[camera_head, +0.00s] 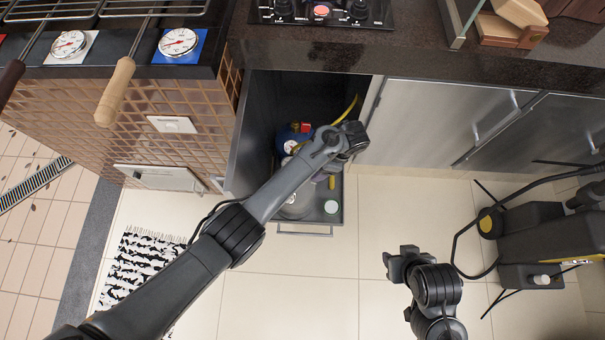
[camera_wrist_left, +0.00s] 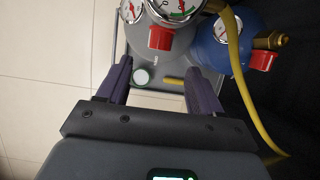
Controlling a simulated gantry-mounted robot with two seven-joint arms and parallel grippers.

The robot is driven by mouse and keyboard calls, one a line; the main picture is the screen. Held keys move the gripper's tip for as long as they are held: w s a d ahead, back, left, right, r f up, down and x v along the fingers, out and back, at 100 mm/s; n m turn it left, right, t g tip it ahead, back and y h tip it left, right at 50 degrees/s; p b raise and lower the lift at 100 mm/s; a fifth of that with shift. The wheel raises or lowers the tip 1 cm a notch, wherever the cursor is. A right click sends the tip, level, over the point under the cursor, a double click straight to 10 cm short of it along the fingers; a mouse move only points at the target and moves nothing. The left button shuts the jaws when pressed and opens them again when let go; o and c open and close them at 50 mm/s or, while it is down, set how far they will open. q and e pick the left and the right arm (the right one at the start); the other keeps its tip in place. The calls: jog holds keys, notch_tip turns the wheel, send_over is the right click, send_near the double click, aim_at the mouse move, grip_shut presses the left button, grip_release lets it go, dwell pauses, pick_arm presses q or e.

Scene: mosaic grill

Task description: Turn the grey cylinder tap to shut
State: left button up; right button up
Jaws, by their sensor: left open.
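The grey cylinder (camera_wrist_left: 187,42) stands in the pulled-out drawer (camera_head: 325,217), with a red tap (camera_wrist_left: 160,38) and pressure gauges on top. In the head view the grey cylinder (camera_head: 295,207) is mostly hidden behind my left arm. The blue cylinder (camera_wrist_left: 212,50) stands beside it with its own red tap (camera_wrist_left: 262,62). My left gripper (camera_wrist_left: 160,78) is open and empty, its fingers pointing at the grey cylinder; the red tap lies ahead of the fingertips, apart from them. My right gripper (camera_head: 396,264) hangs above the floor, away from the drawer; its jaws are unclear.
A yellow hose (camera_wrist_left: 241,90) curves down the right of the left wrist view, close to the right finger. Cabinet doors (camera_head: 430,120) stand right of the drawer, and a black-and-yellow machine (camera_head: 540,240) sits far right.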

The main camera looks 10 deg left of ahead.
pick_arm(q)
jog(key=b+x, duration=0.3)
jog(key=x, duration=0.5)
jog(key=shift+a+f+b, duration=0.25)
jog(key=shift+f+b, duration=0.15)
jog(key=shift+b, duration=0.05)
jog(key=c, duration=1.1)
jog(key=shift+o, duration=0.2)
jog(key=shift+w+f+g+b, duration=0.1)
jog(key=shift+f+g+b, duration=0.05)
jog(key=shift+g+b, duration=0.45)
jog(key=g+b, duration=0.1)
jog(key=b, duration=0.2)
jog(key=g+b, duration=0.1)
jog(key=b, duration=0.2)
jog(key=shift+w+f+m, duration=0.2)
jog(key=shift+w+m, duration=0.05)
jog(key=shift+m, duration=0.05)
jog(key=shift+r+g+b, duration=0.15)
jog(key=shift+g+b, duration=0.25)
jog(key=shift+b, duration=0.05)
jog(key=shift+r, duration=0.2)
jog(key=shift+s, duration=0.1)
